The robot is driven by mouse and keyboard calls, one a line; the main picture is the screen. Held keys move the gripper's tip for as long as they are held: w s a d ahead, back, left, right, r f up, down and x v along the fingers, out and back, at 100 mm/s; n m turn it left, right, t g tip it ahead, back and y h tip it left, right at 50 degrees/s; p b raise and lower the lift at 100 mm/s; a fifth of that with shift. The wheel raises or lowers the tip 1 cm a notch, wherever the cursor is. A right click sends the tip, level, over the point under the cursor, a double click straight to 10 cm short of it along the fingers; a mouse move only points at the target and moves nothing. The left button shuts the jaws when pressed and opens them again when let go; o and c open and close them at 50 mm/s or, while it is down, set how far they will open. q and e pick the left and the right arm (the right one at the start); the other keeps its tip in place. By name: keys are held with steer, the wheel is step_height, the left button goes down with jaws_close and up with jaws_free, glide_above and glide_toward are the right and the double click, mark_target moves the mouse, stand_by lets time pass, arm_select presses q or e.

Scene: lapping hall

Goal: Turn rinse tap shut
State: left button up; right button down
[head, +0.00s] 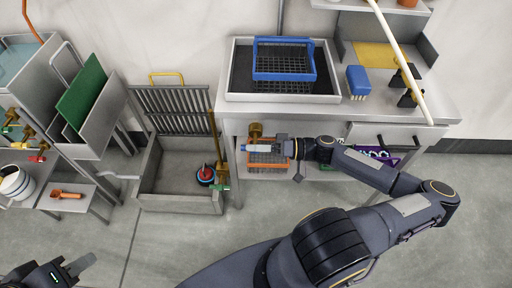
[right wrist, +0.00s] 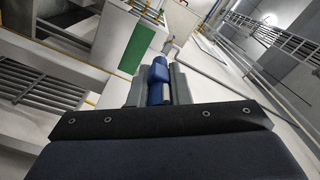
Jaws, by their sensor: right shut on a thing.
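Several taps show in the head view, and I cannot tell which is the rinse tap. A brass tap with a green handle (head: 220,187) hangs at the front right of the floor sink. Brass taps with green (head: 10,117), yellow (head: 26,132) and red (head: 38,158) handles sit on the left tanks. My right gripper (head: 268,147) is shut on a blue thing with a pale tip, below the bench's front edge. The blue thing (right wrist: 157,82) shows between the fingers in the right wrist view. My left gripper (head: 82,266) is at the bottom left, partly cut off; its opening is unclear.
The floor sink (head: 160,199) holds a red and blue round thing (head: 206,176). The bench (head: 440,108) carries a blue basket (head: 284,60) in a tray and a blue brush (head: 358,81). An orange crate (head: 262,168) sits beneath.

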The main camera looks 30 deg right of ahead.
steer(key=c, duration=1.3)
jaws_free()
steer(key=shift+a+f, duration=0.1)
steer(key=shift+a, duration=0.05)
steer(key=shift+c, duration=0.2)
steer(key=v, duration=0.8)
steer(key=shift+a, duration=0.1)
